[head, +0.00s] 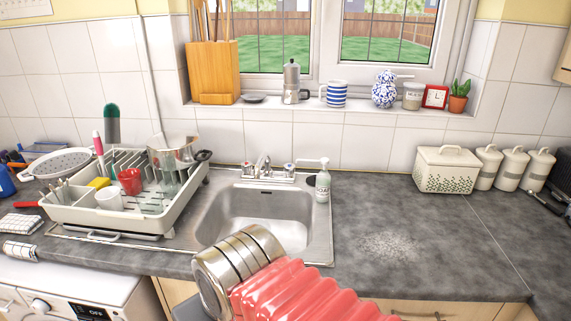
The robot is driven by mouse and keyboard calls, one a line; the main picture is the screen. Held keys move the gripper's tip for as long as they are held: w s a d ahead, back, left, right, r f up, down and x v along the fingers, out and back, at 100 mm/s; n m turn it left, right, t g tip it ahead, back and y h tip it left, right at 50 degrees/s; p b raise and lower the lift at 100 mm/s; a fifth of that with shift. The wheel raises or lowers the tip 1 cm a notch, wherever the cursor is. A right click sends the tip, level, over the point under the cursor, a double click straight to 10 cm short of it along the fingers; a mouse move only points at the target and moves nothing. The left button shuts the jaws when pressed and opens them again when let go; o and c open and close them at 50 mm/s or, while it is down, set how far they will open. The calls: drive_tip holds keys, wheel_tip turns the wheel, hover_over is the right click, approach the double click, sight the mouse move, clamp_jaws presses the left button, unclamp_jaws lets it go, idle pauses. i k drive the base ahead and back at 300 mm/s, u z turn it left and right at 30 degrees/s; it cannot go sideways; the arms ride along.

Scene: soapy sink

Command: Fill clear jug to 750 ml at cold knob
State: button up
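A steel sink (262,215) is set in the counter below the window. Its mixer tap (263,165) has a left knob (246,168) and a right knob (289,169); I cannot read which is cold. No water shows running from the tap. I cannot make out a clear jug for certain. A shiny, partly see-through vessel (172,150) sits at the back of the dish rack and may be glass or metal. My arm, with red bellows and a silver banded section, crosses the front of the sink. My gripper's fingers do not show.
The dish rack (80,217) left of the sink holds a red cup (130,181), a white cup (109,199) and several dishes. A soap bottle (323,184) stands at the sink's back right. White grains (390,245) lie on the right counter, which is otherwise largely clear before the canisters (488,168).

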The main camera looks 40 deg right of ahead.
sight(289, 169)
drive_tip(key=k, duration=0.6)
drive_tip(key=u, duration=0.55)
drive_tip(key=i, duration=1.1)
drive_tip(key=z, duration=0.05)
